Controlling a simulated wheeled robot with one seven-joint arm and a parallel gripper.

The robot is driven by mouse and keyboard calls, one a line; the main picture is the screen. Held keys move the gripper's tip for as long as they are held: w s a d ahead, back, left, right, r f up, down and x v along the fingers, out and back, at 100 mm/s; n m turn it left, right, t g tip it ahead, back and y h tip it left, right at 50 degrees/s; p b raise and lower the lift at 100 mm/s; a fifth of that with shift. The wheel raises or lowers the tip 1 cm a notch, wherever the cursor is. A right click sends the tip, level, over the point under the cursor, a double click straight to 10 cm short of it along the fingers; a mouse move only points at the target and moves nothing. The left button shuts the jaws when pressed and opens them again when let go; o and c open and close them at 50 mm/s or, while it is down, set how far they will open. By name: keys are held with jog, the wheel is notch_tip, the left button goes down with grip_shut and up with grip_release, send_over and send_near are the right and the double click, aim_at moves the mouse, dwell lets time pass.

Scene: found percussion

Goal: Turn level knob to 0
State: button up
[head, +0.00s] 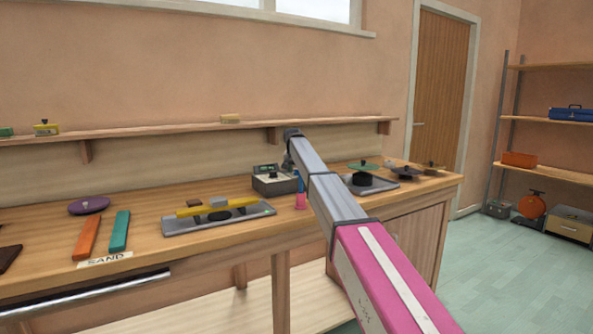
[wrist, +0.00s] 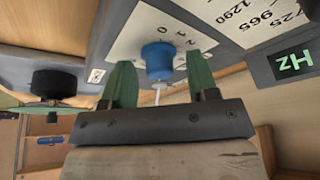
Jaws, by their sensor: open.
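The level knob (wrist: 158,61) is a blue round knob on a white dial plate (wrist: 135,32) in the wrist view. The figures 0, 1 and 2 show along one side of it, upside down. A thin pale strip shows just below the knob; I cannot tell if it is the pointer. My gripper (wrist: 159,68) is open, its two green fingers on either side of the knob with gaps visible. In the head view the grey box (head: 272,184) with a small green display stands on the bench, and my gripper is mostly hidden behind my arm.
A green Hz display (wrist: 294,64) and a printed number label (wrist: 262,20) sit beside the dial. On the wooden bench, a tray with a yellow bar (head: 217,207) lies left of the box and a blue-and-pink object (head: 299,192) stands close to its right.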

jog(key=c, duration=0.9)
